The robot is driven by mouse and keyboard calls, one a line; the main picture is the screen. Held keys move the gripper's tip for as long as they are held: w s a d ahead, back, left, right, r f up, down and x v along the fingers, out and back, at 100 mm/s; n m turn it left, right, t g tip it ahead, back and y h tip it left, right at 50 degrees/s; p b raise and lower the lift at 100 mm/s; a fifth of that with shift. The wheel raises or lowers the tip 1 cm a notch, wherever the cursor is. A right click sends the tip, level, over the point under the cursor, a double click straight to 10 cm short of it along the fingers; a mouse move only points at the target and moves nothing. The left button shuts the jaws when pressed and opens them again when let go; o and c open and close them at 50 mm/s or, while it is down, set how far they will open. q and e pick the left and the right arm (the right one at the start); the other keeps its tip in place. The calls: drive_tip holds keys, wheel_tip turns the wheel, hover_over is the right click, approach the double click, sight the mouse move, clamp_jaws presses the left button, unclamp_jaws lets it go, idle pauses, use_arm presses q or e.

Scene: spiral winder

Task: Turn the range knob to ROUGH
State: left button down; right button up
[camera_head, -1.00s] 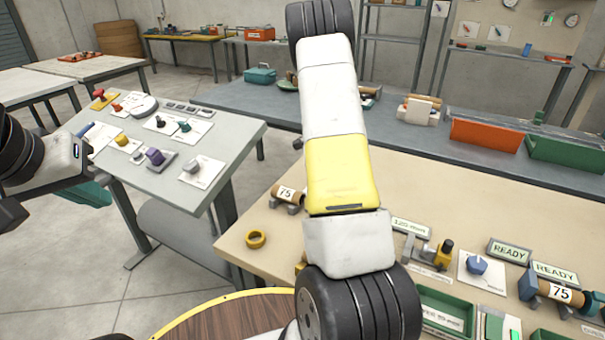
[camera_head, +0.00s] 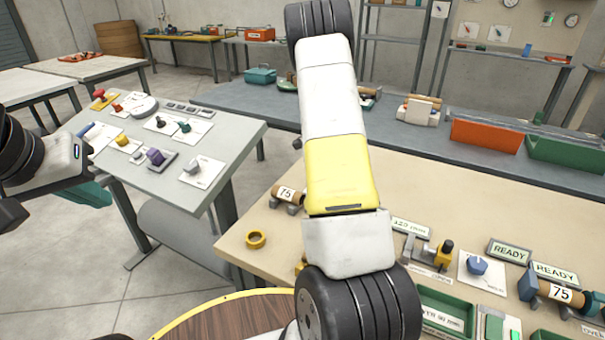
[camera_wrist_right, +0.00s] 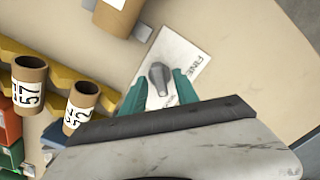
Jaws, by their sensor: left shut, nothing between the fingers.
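The grey range knob (camera_wrist_right: 160,79) stands on a white card (camera_wrist_right: 178,48) in the right wrist view. The card's word FINE is readable to the knob's right; no ROUGH marking is readable. My right gripper (camera_wrist_right: 160,86) has its two teal fingers apart, one on each side of the knob, with visible gaps. Whether a finger touches it lower down is hidden. In the head view, my right arm covers this spot and the right gripper is hidden. My left gripper (camera_head: 92,196) is at the left, its teal fingers shut and empty, beside the grey table.
Cardboard tubes (camera_wrist_right: 82,102) on yellow holders stand left of the right gripper. The beige bench (camera_head: 440,190) also bears a blue knob (camera_head: 476,265), READY displays (camera_head: 509,252), a yellow ring (camera_head: 256,239) and green trays (camera_head: 447,308). The grey table (camera_head: 215,150) holds several other knobs.

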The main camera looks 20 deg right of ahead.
drive_tip(key=shift+r, duration=3.9)
drive_tip(key=shift+a+r, duration=0.2)
drive_tip(key=shift+r, duration=0.1)
drive_tip(key=s+a+r+n+t+y, duration=0.1)
drive_tip(key=s+a+r+n+t, duration=0.1)
drive_tip(key=s+a+r+n, duration=0.5)
drive_tip(key=s+a+r+n+t+y, duration=0.1)
drive_tip(key=s+a+r+n, duration=0.1)
drive_tip(key=a+r, duration=0.55)
drive_tip(key=s+a+r+n+t, duration=0.1)
drive_tip(key=s+a+r+n, duration=0.2)
drive_tip(key=s+n, duration=0.2)
drive_tip(key=s+a+r+n+t, duration=0.2)
drive_tip(key=s+a+r+n, duration=0.1)
drive_tip(key=s, duration=0.8)
drive_tip(key=r+n, duration=0.1)
drive_tip(key=n, duration=0.1)
drive_tip(key=shift+s+a+r+n, duration=0.2)
drive_tip(key=shift+s+a+n, duration=0.1)
drive_tip(key=shift+s+a, duration=0.1)
